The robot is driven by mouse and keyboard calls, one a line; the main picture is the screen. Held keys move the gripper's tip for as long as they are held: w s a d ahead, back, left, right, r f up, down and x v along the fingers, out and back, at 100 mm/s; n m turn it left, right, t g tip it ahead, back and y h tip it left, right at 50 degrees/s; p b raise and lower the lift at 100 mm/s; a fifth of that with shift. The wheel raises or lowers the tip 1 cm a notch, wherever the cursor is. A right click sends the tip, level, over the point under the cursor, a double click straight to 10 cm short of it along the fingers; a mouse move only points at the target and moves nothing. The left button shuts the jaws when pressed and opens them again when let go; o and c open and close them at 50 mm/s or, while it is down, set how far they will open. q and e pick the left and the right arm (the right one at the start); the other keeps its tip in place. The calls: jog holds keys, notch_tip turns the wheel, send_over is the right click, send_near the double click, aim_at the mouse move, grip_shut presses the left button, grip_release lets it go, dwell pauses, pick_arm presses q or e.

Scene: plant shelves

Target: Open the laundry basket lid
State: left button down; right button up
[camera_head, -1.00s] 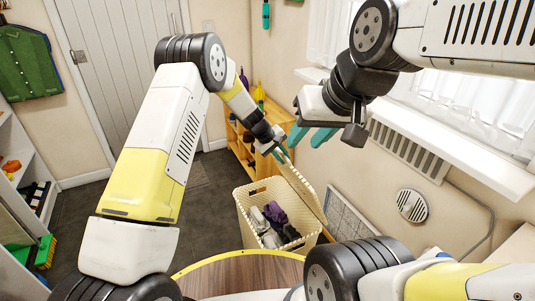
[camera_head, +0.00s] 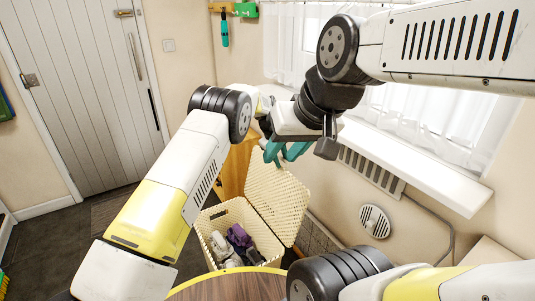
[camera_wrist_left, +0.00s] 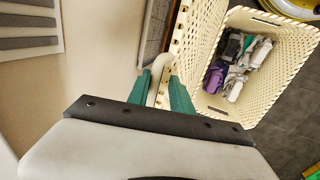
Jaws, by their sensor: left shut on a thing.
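The cream woven laundry basket (camera_head: 207,215) stands on the floor, open at the top, with grey, white and purple clothes (camera_head: 238,238) inside. Its lid (camera_head: 280,205) stands raised along the right side, roughly upright. In the left wrist view, my left gripper (camera_wrist_left: 160,76) is shut on the cream handle (camera_wrist_left: 157,88) of the lid (camera_wrist_left: 198,45). The basket (camera_wrist_left: 274,22) is to the right there. In the head view, the left gripper is mostly hidden behind the right one. My right gripper (camera_head: 286,150) has its teal fingers apart and empty, in front of the lid's top.
A wooden shelf (camera_head: 237,165) stands behind the basket. A radiator (camera_head: 370,172) and window sill (camera_head: 415,170) run along the right wall. A round wooden table top (camera_head: 235,288) is in the foreground. Dark floor lies open towards the door (camera_head: 85,95).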

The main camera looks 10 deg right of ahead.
pick_arm(q)
jog(key=c, duration=1.5)
grip_release()
jog(key=shift+s+a+f, duration=0.15)
jog(key=shift+s+f, duration=0.1)
jog(key=shift+f, duration=0.15)
jog(key=shift+o, duration=0.2)
jog(key=shift+r, duration=0.1)
jog(key=shift+w, duration=0.1)
jog(key=shift+a+r, duration=0.1)
jog(key=shift+r, duration=0.4)
jog(key=v, duration=0.6)
jog(key=shift+r, duration=0.4)
jog(key=shift+a, duration=0.15)
